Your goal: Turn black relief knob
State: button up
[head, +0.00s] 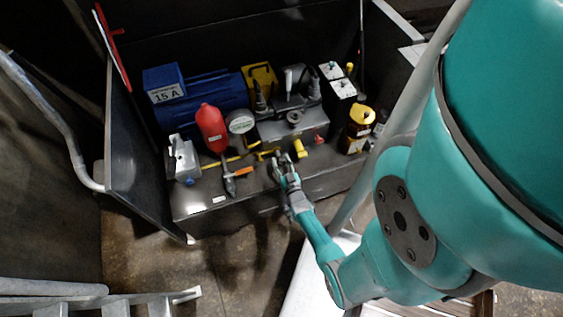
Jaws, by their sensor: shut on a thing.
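My gripper (279,160) reaches down to the front face of the grey hydraulic block (305,128) in the head view. Its fingers are closed around a small dark thing at the block's lower left, which looks like the black relief knob. The fingers hide most of the knob, so its angle cannot be told. A yellow knob (300,148) and a red knob (319,139) sit just to the right of the fingertips on the same front.
A red bottle-shaped part (211,128), a gauge (240,122) and an orange-handled lever (240,172) are left of my gripper. A blue motor (215,95) is behind. An open cabinet door (140,150) bounds the left.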

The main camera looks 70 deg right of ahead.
jog(key=m, duration=0.7)
jog(key=shift+d+m, duration=0.1)
jog(key=shift+m, duration=0.2)
jog(key=m, duration=0.4)
jog(key=shift+s+f, duration=0.1)
jog(key=shift+m, duration=1.8)
jog(key=shift+m, duration=0.3)
jog(key=o, duration=1.1)
